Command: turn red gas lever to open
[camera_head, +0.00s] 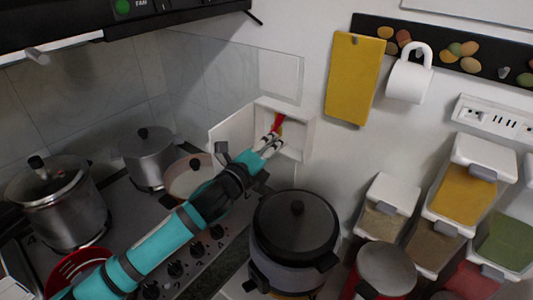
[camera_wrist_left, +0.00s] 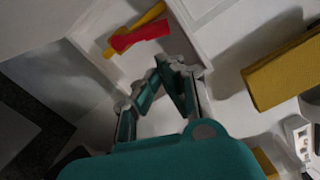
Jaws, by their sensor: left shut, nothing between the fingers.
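The red lever (camera_head: 277,122) is inside a small white wall box (camera_head: 311,131) whose door (camera_head: 235,131) stands open to the left. In the left wrist view, the red lever (camera_wrist_left: 140,37) lies slantwise across a yellow piece (camera_wrist_left: 152,16). My left gripper (camera_head: 270,143) reaches up to the box opening, just below the lever. In the left wrist view, the left gripper's fingertips (camera_wrist_left: 172,66) are together, with nothing between them. A gap shows between them and the lever there. My right gripper is not in view.
A black-lidded cooker (camera_head: 296,223) stands below the box. Pots, including a steel one (camera_head: 60,203), sit on the stove to the left. A yellow board (camera_head: 353,79) and a white mug (camera_head: 408,76) hang to the right. Spice dispensers (camera_head: 464,190) are on the right wall.

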